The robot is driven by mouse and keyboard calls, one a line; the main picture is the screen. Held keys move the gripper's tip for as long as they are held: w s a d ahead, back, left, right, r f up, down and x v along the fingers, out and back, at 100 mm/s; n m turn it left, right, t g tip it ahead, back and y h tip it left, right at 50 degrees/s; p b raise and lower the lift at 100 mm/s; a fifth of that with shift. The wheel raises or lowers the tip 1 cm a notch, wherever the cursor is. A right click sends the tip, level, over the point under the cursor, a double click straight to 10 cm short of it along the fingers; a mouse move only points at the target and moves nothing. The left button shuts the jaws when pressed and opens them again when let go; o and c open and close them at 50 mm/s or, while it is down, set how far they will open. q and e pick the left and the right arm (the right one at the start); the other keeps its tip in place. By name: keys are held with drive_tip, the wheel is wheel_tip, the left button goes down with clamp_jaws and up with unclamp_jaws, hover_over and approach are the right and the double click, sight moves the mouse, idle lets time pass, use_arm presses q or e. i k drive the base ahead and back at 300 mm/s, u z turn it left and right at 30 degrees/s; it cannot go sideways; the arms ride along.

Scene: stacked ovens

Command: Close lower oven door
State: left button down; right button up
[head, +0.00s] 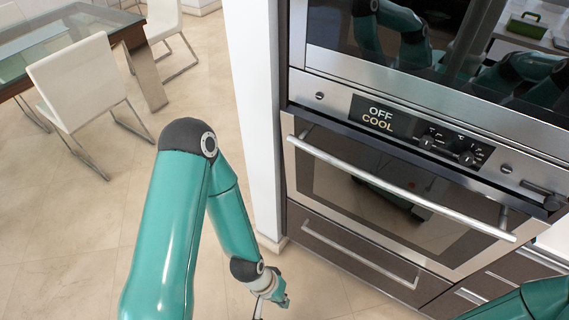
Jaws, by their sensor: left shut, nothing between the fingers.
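The lower oven door (330,180) has a steel frame, a dark window and a long bar handle (400,188). It sits below the control panel (400,123), which reads OFF and COOL. A dark gap shows along the door's top edge, and the door looks slightly tilted out; how far is hard to tell. My left gripper (264,296) is low, at the bottom of the view, left of the door and apart from it. It is shut and empty. My right gripper is out of view; only part of my right arm shows at the bottom right corner.
The upper oven (440,50) has a dark glass front with reflections. A drawer (350,250) lies below the lower door. A white wall edge (254,120) stands left of the ovens. A white chair (85,80) and glass table (60,40) are at the upper left, with open floor between.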

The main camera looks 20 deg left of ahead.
sight(453, 225)
drive_tip(key=z, duration=1.35)
drive_tip(key=i, duration=0.1)
drive_tip(key=u, duration=2.3)
drive_tip(key=k, duration=1.05)
drive_tip(key=z, duration=1.05)
drive_tip(key=i, duration=1)
